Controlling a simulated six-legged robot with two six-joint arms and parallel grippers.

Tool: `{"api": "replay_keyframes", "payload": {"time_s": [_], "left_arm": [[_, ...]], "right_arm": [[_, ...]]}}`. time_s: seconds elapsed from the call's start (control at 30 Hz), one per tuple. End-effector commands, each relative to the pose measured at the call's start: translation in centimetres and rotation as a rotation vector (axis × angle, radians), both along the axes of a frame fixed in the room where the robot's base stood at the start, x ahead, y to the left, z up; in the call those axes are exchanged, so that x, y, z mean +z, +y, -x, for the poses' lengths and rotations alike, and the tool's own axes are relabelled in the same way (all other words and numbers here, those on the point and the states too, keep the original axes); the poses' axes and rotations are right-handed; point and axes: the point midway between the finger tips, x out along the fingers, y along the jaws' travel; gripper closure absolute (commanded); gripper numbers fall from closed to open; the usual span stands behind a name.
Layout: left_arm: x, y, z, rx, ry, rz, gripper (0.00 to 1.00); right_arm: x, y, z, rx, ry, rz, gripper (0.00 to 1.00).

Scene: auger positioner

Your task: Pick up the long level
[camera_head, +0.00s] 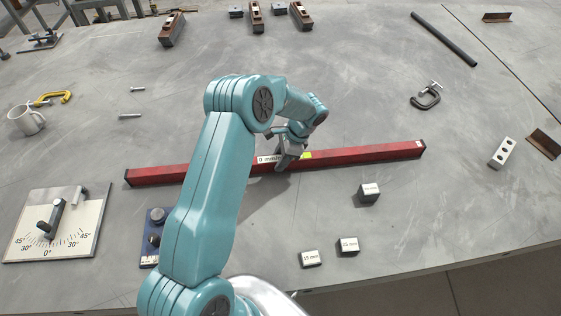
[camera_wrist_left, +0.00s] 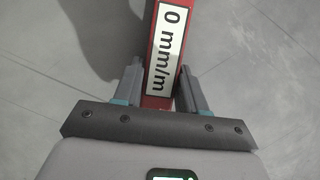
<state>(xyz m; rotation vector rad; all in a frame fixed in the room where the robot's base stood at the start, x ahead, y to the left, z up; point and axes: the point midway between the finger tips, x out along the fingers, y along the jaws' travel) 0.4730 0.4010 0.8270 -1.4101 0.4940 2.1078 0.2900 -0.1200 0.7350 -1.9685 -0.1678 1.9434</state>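The long level (camera_head: 362,154) is a red bar with a white "0 mm/m" label. It lies across the middle of the table in the head view, with part of its left half behind my left arm. My left gripper (camera_head: 288,160) is at its middle, by the label. In the left wrist view the level (camera_wrist_left: 165,50) runs between the two fingers of my left gripper (camera_wrist_left: 161,88). The fingers stand on either side of it. A narrow gap shows at the left finger, and the right finger is very close to the bar. My right gripper is not in view.
An angle plate (camera_head: 85,218) and a dark blue block with knobs (camera_head: 150,252) stand at the front left. Small blocks (camera_head: 369,193) lie in front of the level. A clamp (camera_head: 426,96) and a dark rod (camera_head: 444,38) lie behind it. The table behind the level's middle is mostly clear.

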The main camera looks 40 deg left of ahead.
Motion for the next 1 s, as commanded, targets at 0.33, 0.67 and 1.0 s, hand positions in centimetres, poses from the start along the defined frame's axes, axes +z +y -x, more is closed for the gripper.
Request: {"api": "replay_keyframes", "payload": {"time_s": [0.33, 0.67, 1.0], "left_arm": [[0.1, 0.0, 0.0, 0.001, -0.002, 0.0, 1.0], [2.5, 0.0, -0.1, 0.0, -0.006, -0.002, 1.0], [11.7, 0.0, -0.1, 0.001, -0.009, -0.003, 1.0]], "right_arm": [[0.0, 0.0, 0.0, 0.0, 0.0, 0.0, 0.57], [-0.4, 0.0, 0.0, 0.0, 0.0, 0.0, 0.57], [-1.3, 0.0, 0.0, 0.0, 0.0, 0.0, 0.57]]}}
